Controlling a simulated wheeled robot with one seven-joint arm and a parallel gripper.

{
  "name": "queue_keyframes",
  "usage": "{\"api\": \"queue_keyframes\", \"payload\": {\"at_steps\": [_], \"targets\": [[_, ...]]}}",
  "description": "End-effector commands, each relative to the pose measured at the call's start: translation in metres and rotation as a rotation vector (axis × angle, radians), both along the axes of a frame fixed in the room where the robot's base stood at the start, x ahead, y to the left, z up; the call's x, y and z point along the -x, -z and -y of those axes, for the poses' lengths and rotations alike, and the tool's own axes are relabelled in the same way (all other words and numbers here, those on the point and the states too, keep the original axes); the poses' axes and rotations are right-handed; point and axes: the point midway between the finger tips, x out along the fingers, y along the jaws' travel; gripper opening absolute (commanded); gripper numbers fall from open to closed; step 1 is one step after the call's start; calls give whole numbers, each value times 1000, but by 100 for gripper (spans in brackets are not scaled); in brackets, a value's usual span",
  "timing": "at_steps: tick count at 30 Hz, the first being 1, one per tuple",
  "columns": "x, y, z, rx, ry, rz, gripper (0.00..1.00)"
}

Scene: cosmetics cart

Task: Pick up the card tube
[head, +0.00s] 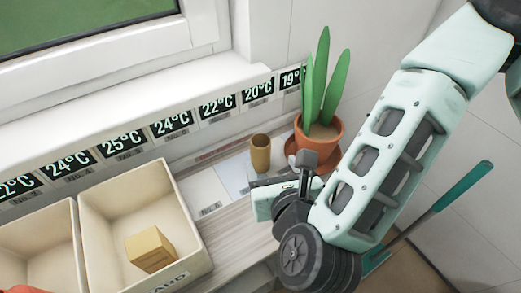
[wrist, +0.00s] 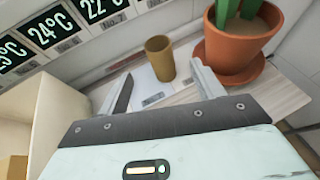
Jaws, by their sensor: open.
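The card tube (head: 260,153) is a short brown cylinder standing upright on a pale sheet near the wall, left of the potted plant in the head view. It also shows upright in the wrist view (wrist: 159,58), beyond and between my two fingers. My gripper (wrist: 160,85) is open and empty, with the fingers wide apart. The tube stands ahead of the fingertips, and I see no contact.
A potted plant (head: 320,132) in an orange pot on a saucer stands close right of the tube. A cream bin (head: 190,225) holding a cardboard box (head: 150,250) stands to the left. The wall with temperature labels (head: 217,104) rises behind. Some bare counter (head: 235,232) lies between.

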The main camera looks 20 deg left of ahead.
Motion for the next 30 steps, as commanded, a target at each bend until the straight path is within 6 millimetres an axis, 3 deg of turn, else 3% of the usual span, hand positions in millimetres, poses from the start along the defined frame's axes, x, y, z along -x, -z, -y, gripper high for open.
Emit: {"api": "queue_keyframes", "payload": {"at_steps": [9, 30], "targets": [[-51, 21, -30, 2, 1, 1, 67], [-105, 44, -66, 2, -2, 2, 67]]}}
